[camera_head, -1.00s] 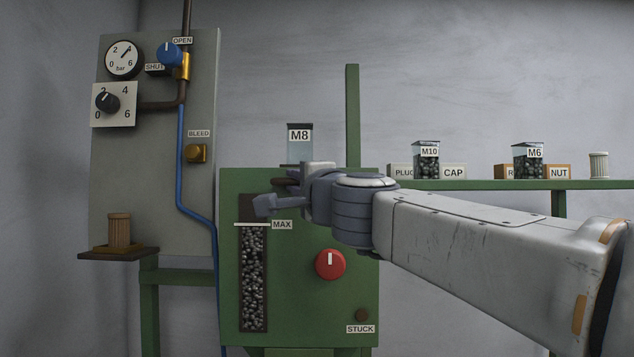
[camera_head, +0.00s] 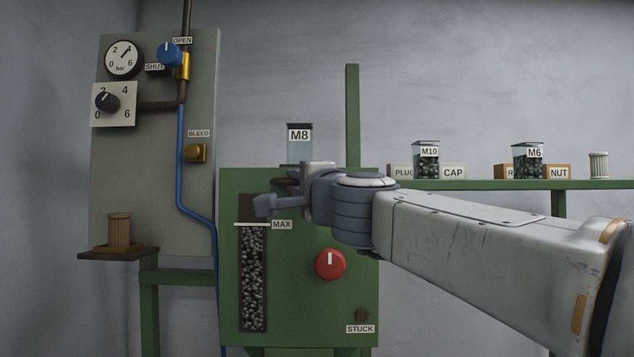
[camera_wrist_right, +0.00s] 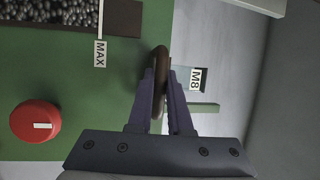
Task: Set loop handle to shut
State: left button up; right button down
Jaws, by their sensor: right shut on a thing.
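The loop handle is a dark brown rounded loop; in the right wrist view (camera_wrist_right: 161,55) it passes between the two fingers of my right gripper (camera_wrist_right: 160,88). The gripper is shut on it. In the head view, a brown end of the handle (camera_head: 284,181) shows at the top of the green machine (camera_head: 300,310), just left of my right gripper (camera_head: 288,192). The rest of the handle is hidden behind the gripper. My left gripper is not in view.
The green machine carries a red knob (camera_head: 330,264), a MAX window (camera_head: 253,290) of dark parts and an M8 jar (camera_head: 300,146). A grey panel (camera_head: 150,190) with a gauge and a blue valve knob (camera_head: 169,54) stands left. A green shelf (camera_head: 480,184) holds jars.

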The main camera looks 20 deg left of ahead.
jog(key=shift+w, duration=0.15)
jog(key=w, duration=0.1)
jog(key=w+p, duration=0.1)
jog(key=w, duration=0.1)
jog(key=shift+a, duration=0.4)
jog(key=shift+s, duration=0.1)
jog(key=c, duration=0.8)
grip_release()
jog(key=shift+c, duration=0.2)
